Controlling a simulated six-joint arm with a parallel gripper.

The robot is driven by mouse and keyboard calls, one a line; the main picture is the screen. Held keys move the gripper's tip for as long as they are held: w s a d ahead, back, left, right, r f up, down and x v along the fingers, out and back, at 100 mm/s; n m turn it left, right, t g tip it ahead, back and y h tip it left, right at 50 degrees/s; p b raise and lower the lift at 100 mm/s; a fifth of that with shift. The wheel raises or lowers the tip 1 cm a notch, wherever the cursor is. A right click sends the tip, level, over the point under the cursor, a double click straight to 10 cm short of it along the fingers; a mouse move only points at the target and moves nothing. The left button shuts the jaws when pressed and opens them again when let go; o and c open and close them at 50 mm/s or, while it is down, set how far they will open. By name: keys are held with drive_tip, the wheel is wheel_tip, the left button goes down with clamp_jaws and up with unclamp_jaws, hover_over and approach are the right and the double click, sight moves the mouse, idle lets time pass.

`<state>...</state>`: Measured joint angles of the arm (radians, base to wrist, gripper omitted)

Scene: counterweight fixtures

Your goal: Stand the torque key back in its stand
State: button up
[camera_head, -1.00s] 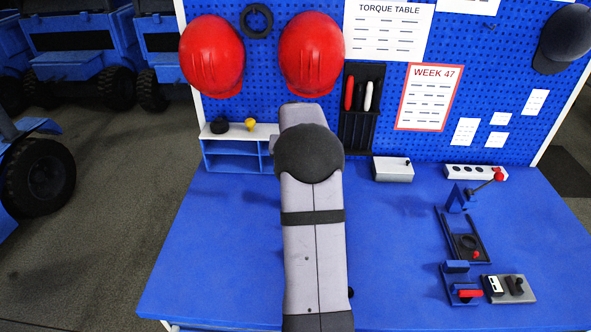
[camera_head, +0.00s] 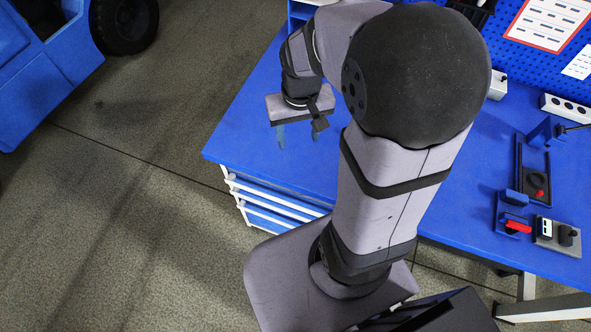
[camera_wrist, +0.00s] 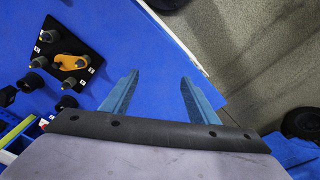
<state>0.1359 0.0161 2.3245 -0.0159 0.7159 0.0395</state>
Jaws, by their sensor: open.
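My gripper (camera_head: 297,138) hangs over the left part of the blue bench, its two blue fingers apart and empty. The fingers also show apart in the wrist view (camera_wrist: 160,76), with only bare blue surface and the bench edge between them. In the wrist view, left of the fingers, a black plate (camera_wrist: 92,47) carries several dark knobs and an orange-yellow piece (camera_wrist: 70,63). I cannot tell whether this piece is the torque key, or which thing is its stand. My arm hides the middle of the bench in the head view.
At the bench's right are a black tray (camera_head: 520,165), a blue fixture with a red handle (camera_head: 518,227), a grey block (camera_head: 546,244) and a white block with holes (camera_head: 552,104). White-handled drawers (camera_head: 270,205) sit below the left front edge. The bench's left corner looks clear.

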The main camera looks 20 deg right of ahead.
drive_tip(key=s+a+f+n+g, duration=0.1)
drive_tip(key=s+a, duration=0.3)
drive_tip(key=s, duration=0.4)
drive_tip(key=shift+a+f+n, duration=0.15)
drive_tip(key=shift+f+n, duration=0.25)
idle(0.6)
